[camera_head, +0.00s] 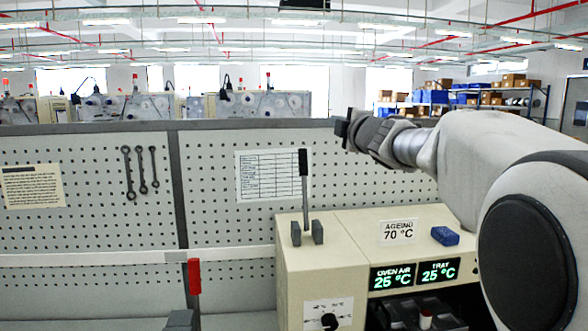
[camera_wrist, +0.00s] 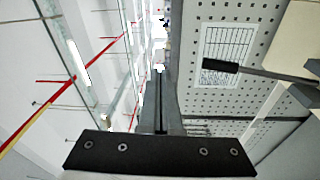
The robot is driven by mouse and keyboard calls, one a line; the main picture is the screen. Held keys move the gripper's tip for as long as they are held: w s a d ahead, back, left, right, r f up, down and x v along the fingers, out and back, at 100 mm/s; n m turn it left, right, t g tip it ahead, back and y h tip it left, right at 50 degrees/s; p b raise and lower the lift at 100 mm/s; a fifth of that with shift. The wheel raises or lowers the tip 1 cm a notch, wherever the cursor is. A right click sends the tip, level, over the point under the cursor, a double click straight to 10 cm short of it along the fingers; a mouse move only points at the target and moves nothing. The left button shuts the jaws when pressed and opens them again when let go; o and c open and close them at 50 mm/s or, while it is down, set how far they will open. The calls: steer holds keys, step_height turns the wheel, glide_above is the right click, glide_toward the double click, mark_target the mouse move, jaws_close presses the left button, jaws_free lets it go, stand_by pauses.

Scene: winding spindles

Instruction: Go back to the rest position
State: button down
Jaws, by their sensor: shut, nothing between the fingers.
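My gripper (camera_head: 343,127) is shut and empty. In the head view it is raised in front of the pegboard's top edge, above and behind the cream ageing oven (camera_head: 345,240), touching nothing that I can see. My arm reaches in from the right, bent, with its forearm pointing left. In the wrist view a dark bar with screws, part of my gripper (camera_wrist: 160,154), lies across the bottom, and the picture is turned on its side. The fingertips are too small to make out in the head view.
The oven carries an upright black-handled lever (camera_head: 304,180) and a blue block (camera_head: 445,236). A red handle (camera_head: 194,276) stands at the lower left. The pegboard (camera_head: 90,230) holds wrenches (camera_head: 141,170) and a paper chart (camera_head: 262,175). The air around my gripper looks clear.

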steer(key=s+d+f+m+g+h, duration=0.35)
steer(key=s+f+m+h, duration=0.2)
steer(key=s+m, duration=0.4)
steer(key=s+a+f+m+g, duration=0.2)
steer(key=s+f+m+g, duration=0.1)
steer(key=s+f, duration=0.6)
steer(key=s+a+f+m+g+y+b, duration=0.1)
steer(key=s+a+f+m+g, duration=0.1)
steer(key=s+f, duration=0.7)
steer(key=s+a+f+m+g+y, duration=0.1)
steer(key=s+f+m+g, duration=0.3)
steer(key=s+f, duration=0.4)
steer(key=s+a, duration=0.1)
steer(key=s, duration=0.4)
steer(key=shift+a+f, duration=0.15)
steer(key=shift+f, duration=0.25)
steer(key=shift+d+g+y, duration=0.2)
steer(key=shift+g+y, duration=0.05)
